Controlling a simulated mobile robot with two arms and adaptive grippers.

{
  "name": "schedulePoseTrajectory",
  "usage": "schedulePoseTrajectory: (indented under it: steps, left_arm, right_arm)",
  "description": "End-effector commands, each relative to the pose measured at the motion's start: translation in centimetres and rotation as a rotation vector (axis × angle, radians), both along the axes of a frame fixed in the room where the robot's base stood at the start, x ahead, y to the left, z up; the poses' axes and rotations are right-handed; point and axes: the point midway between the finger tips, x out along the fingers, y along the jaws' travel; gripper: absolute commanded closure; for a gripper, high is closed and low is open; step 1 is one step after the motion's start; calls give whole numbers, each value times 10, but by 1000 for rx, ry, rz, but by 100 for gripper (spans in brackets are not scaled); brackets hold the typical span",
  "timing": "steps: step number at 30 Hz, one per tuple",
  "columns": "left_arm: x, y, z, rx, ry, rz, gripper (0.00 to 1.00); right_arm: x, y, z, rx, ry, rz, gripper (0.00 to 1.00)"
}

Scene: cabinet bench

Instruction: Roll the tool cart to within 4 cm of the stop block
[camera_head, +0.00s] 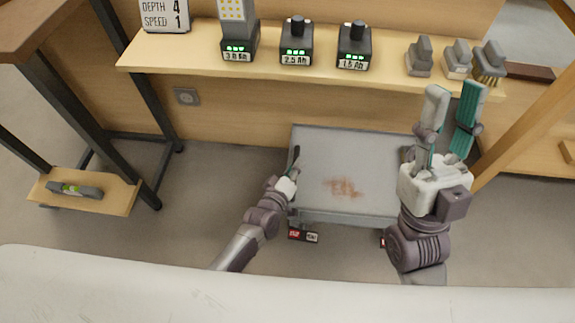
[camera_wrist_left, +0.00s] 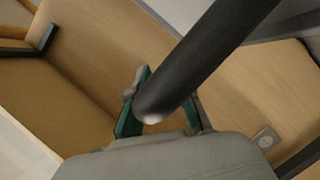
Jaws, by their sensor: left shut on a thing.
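The grey tool cart (camera_head: 350,155) stands on the floor under the shelf, its flat top marked with a reddish-brown stain. My left gripper (camera_head: 294,170) is at the cart's left side, shut on its dark handle (camera_head: 296,154). In the left wrist view, the black handle bar (camera_wrist_left: 205,55) runs between the green-padded fingers of my left gripper (camera_wrist_left: 160,108). My right gripper (camera_head: 453,105) is raised over the cart's right side, its two fingers apart and empty. It hides part of the cart's right edge. I cannot identify the stop block.
A wooden shelf (camera_head: 190,57) above the cart holds several batteries (camera_head: 296,42) and brushes (camera_head: 457,60). A small red and black labelled piece (camera_head: 303,235) shows below the cart's front left. A dark-legged table stands left; a slanted wooden post (camera_head: 525,120) stands right. Floor left of the cart is clear.

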Motion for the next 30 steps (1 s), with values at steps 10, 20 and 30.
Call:
schedulePoseTrajectory:
  steps: [10, 20, 30]
  left_arm:
    - [-1, -7, 0, 0, 0, -2, 100]
    - [-1, -8, 0, -1, 1, -3, 60]
    - [-2, -5, 0, 0, 0, 0, 57]
  right_arm:
    - [2, 0, 0, -3, 8, -1, 67]
    - [2, 0, 0, -3, 8, -1, 67]
    - [2, 1, -2, -4, 14, 1, 67]
